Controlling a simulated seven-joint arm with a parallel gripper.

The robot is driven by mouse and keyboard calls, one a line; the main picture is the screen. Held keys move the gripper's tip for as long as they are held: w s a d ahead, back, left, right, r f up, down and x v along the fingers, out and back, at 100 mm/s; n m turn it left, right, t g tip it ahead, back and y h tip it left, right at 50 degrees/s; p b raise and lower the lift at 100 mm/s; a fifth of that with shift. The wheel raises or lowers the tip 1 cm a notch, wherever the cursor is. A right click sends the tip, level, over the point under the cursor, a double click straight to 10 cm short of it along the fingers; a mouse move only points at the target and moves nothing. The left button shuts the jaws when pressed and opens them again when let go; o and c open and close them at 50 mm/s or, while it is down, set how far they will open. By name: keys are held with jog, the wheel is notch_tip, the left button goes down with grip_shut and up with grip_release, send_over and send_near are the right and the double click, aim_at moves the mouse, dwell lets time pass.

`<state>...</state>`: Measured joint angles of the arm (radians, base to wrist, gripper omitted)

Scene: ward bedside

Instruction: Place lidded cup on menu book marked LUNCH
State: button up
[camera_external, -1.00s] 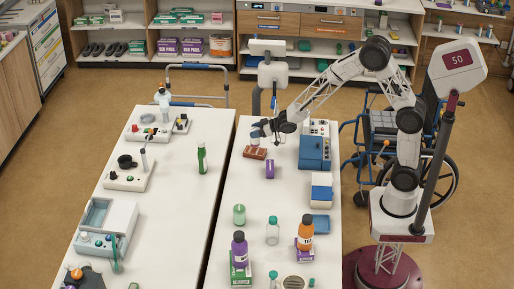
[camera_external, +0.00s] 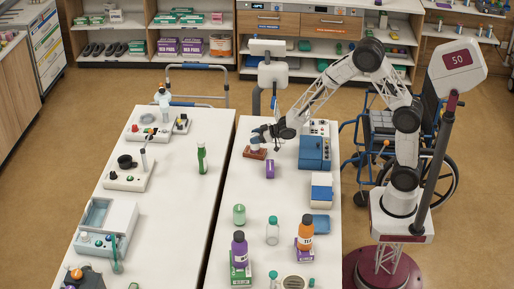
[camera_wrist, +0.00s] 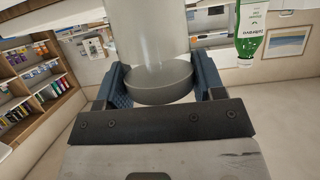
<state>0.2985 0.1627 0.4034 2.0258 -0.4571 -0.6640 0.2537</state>
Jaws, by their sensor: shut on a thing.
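My gripper (camera_external: 259,138) is at the far end of the right-hand table. In the wrist view my gripper (camera_wrist: 157,85) is shut on a grey, translucent lidded cup (camera_wrist: 150,45), its fingers on either side of the round lid. That view is upside down, with the lid low in the picture. A small reddish-brown book (camera_external: 255,154) lies flat on the table directly below the gripper in the external view. No LUNCH marking is legible on it. The cup is mostly hidden behind the fingers there; I cannot tell whether it touches the book.
A purple box (camera_external: 270,169) stands just in front of the book. A blue-and-grey device (camera_external: 314,152) is close on the right. Several bottles and boxes stand nearer the camera, including a green jar (camera_external: 239,214). A gap separates this table from the left table (camera_external: 185,205).

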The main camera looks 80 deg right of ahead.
jog(key=shift+f, duration=0.1)
jog(key=o, duration=1.1)
jog(key=shift+c, duration=0.2)
jog(key=shift+s+r, duration=0.4)
jog(key=shift+s, duration=0.2)
jog(key=v, duration=1)
jog(key=shift+s, duration=0.3)
jog(key=shift+r, duration=0.15)
jog(key=shift+r, duration=0.1)
